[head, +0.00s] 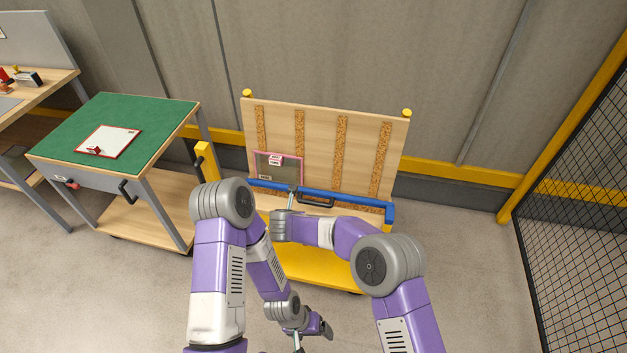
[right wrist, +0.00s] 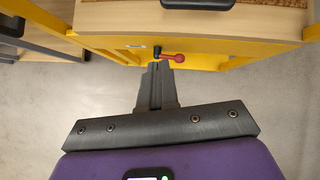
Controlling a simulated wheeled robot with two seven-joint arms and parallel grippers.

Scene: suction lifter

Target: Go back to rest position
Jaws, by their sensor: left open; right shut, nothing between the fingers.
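My left arm reaches down from the left in the head view and bends back at the elbow. Its gripper (head: 322,327) hangs low at the bottom middle over bare floor, open and empty, apart from the carts. My right arm reaches in from the lower right and bends left across the front of the yellow cart (head: 310,268). In the head view its gripper is mostly hidden by its own wrist. In the right wrist view the right gripper (right wrist: 160,68) is shut and empty, its tips just below a red-knobbed lever (right wrist: 172,57); I cannot tell whether they touch.
The yellow cart has a wooden back board (head: 320,130), a pink-framed pane (head: 292,178) and a blue bar (head: 350,200) with a black handle. A green-topped trolley (head: 160,120) stands left. A black mesh fence (head: 590,170) stands right. Floor (head: 470,270) between cart and fence is clear.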

